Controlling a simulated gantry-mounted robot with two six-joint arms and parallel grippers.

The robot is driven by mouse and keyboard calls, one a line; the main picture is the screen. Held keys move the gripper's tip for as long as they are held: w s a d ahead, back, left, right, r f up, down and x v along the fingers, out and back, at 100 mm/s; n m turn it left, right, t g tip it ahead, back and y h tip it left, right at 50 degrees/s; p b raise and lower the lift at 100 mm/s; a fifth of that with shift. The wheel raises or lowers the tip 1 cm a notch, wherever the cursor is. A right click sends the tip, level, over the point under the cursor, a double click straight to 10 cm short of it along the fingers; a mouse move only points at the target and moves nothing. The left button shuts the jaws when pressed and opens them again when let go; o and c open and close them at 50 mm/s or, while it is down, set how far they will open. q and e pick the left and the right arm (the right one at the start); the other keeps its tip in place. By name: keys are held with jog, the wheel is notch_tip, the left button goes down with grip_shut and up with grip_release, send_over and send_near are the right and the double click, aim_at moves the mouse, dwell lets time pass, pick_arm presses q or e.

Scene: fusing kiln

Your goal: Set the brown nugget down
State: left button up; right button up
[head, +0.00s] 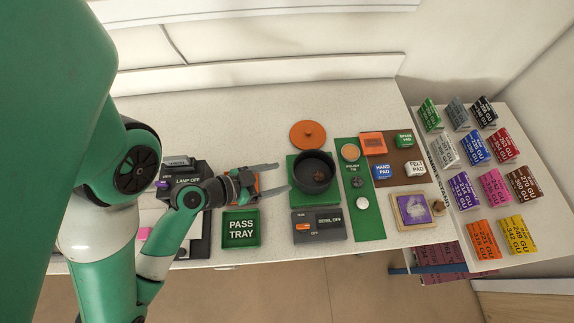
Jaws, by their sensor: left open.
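My left gripper (281,179) is open, its two fingers pointing right, just left of the dark round pot (315,166). I see nothing between its fingertips. A small brownish patch shows inside the pot, too small to tell whether it is the brown nugget. I cannot make out a brown nugget anywhere else. An orange item (252,182) is partly hidden under the left gripper. My right gripper is not in view.
The pot stands on a green mat, with an orange lid (308,134) behind it and a grey switch box (319,226) in front. A green pass tray (240,230) lies below my gripper. Colored label cards (490,226) stand on the right table. Bare tabletop lies behind the gripper.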

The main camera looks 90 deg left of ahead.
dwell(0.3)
pick_arm(q)
jog(key=w+a+r+m+t, duration=0.4)
jog(key=w+a+r+t, duration=0.15)
jog(key=w+r, duration=0.75)
jog(key=w+d+r+m+t+h, duration=0.2)
jog(key=w+r+t, duration=0.1)
jog(key=w+r, duration=0.8)
jog(key=s+d+r+t+h, duration=0.1)
jog(key=d+r, duration=0.4)
jog(key=r, duration=0.5)
jog(key=s+d+r+t+h, duration=0.1)
jog(key=d+r+t, duration=0.3)
jog(key=r, duration=0.7)
jog(key=s+d+r+t+h, duration=0.1)
jog(key=d+r+t+h, duration=0.1)
jog(key=d+r, duration=0.4)
notch_tip(320, 180, up, 5)
jog(key=shift+d+r+t+h, duration=0.15)
jog(key=shift+d+t+h, duration=0.15)
jog(key=shift+h, duration=0.2)
